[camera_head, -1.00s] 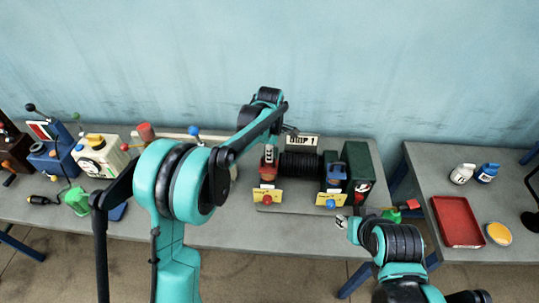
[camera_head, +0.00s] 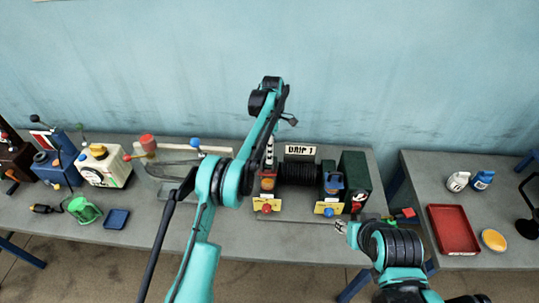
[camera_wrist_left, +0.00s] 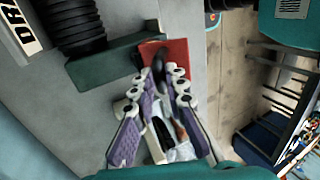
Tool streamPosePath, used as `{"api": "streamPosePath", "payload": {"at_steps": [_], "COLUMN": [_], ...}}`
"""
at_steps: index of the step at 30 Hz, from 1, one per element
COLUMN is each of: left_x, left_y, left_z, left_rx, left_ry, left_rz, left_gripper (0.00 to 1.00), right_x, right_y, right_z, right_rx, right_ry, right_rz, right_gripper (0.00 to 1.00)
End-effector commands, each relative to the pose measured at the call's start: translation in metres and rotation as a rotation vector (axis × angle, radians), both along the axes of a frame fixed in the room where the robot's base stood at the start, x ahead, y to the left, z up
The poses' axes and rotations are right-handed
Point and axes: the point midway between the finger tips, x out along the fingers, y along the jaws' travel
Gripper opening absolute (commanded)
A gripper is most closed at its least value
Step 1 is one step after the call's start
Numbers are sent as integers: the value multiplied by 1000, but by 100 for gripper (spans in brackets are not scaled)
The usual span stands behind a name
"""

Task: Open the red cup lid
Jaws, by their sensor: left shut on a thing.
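The red cup lid (camera_wrist_left: 178,52) shows in the left wrist view as a red block at the tips of my left gripper (camera_wrist_left: 168,78). The fingers are closed together around a dark piece at the lid. In the head view my left gripper (camera_head: 269,153) points down over the left unit of the drip stand, just above its yellow tag (camera_head: 266,205). The gripper hides much of the lid there. My right gripper (camera_head: 341,226) is low, in front of the bench's right part; its jaws are too small to read.
A black ribbed cylinder (camera_head: 300,172) and a blue-topped unit (camera_head: 332,184) stand right of the left gripper, beside a dark green box (camera_head: 354,180). The DRIP 1 sign (camera_head: 300,151) stands behind. A red tray (camera_head: 453,229) lies on the right table.

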Motion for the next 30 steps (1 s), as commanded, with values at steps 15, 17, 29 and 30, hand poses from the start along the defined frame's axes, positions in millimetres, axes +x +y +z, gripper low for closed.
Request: {"api": "streamPosePath", "payload": {"at_steps": [15,17,29,30], "left_x": [1,1,1,0], "left_y": [0,0,0,0], "left_z": [0,0,0,0], "left_rx": [0,0,0,0], "left_ry": [12,12,8,4], "left_rz": [1,1,0,0], "left_gripper": [0,26,34,34], "right_x": [0,0,0,0], "right_y": [0,0,0,0], "right_z": [1,1,1,0], "right_rx": [0,0,0,0], "right_ry": [0,0,0,0], "right_rz": [0,0,0,0], "right_gripper": [40,40,40,40]}}
